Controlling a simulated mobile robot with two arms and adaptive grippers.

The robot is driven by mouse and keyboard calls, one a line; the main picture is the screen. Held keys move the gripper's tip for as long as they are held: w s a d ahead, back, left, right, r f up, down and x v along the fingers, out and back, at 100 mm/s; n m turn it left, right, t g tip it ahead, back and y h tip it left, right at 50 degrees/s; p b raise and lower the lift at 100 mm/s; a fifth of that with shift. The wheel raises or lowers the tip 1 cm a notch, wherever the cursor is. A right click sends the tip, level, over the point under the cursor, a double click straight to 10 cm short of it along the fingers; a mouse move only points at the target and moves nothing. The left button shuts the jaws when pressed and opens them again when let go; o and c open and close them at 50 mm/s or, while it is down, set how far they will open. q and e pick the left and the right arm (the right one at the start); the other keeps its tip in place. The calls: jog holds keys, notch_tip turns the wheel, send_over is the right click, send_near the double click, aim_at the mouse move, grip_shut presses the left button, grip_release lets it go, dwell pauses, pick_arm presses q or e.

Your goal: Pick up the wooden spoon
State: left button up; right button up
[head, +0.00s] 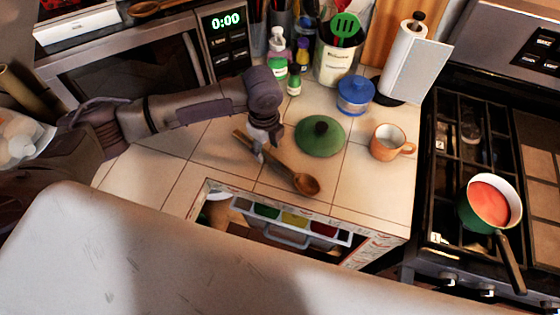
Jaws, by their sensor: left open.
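The wooden spoon (286,171) lies on the tiled counter near the open drawer. Its bowl points to the lower right and its handle runs to the upper left. My left gripper (262,148) points down over the spoon's handle, with its fingertips close around or beside it; I cannot tell whether they touch. The gripper is open. It hides part of the handle. My right gripper is not in view.
A green lid (320,136) and an orange mug (390,143) stand right of the spoon. An open drawer (290,240) is below it. Bottles (278,58), a blue-lidded jar (355,95) and a paper towel roll (406,62) stand behind. A stove with a pot (490,203) is at right.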

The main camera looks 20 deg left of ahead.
pick_arm(q)
jog(key=shift+f, duration=1.05)
grip_shut()
